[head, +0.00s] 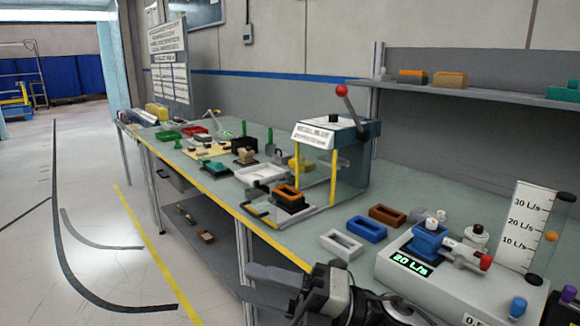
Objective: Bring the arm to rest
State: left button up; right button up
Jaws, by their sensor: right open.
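My right gripper (250,284) is at the bottom middle of the head view, in front of the workbench's front edge. Its grey fingers point left and are apart. I see nothing between them. The dark wrist and part of the forearm come in from the bottom right. The workbench (291,232) runs from the lower right to the far left behind the gripper. My left gripper is not in view.
A press with a red-knobbed lever (342,91) stands mid-bench. A flow tester (430,268) is at right with a blue part (428,240) on it. White (341,246), blue (366,229) and brown (388,215) frames lie between. The floor (100,250) at left is clear.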

jog(key=d+f+m+t+h, duration=0.55)
jog(key=f+m+t, duration=0.2)
jog(key=m, duration=0.55)
jog(key=d+f+m+t+h, duration=0.4)
jog(key=f+m+t+h, duration=0.35)
jog(key=m, duration=0.55)
jog(key=s+d+f+m+g+h, duration=0.2)
jog(key=s+d+f+m+g, duration=0.1)
jog(key=s+f, duration=0.3)
jog(key=s+d+f+m+g+h, duration=0.3)
jog(key=s+d+f+m, duration=0.2)
jog(key=f, duration=0.4)
jog(key=shift+s+d+f+m+h, duration=0.35)
jog(key=shift+s+m, duration=0.35)
jog(key=shift+s, duration=0.25)
jog(key=shift+d, duration=0.1)
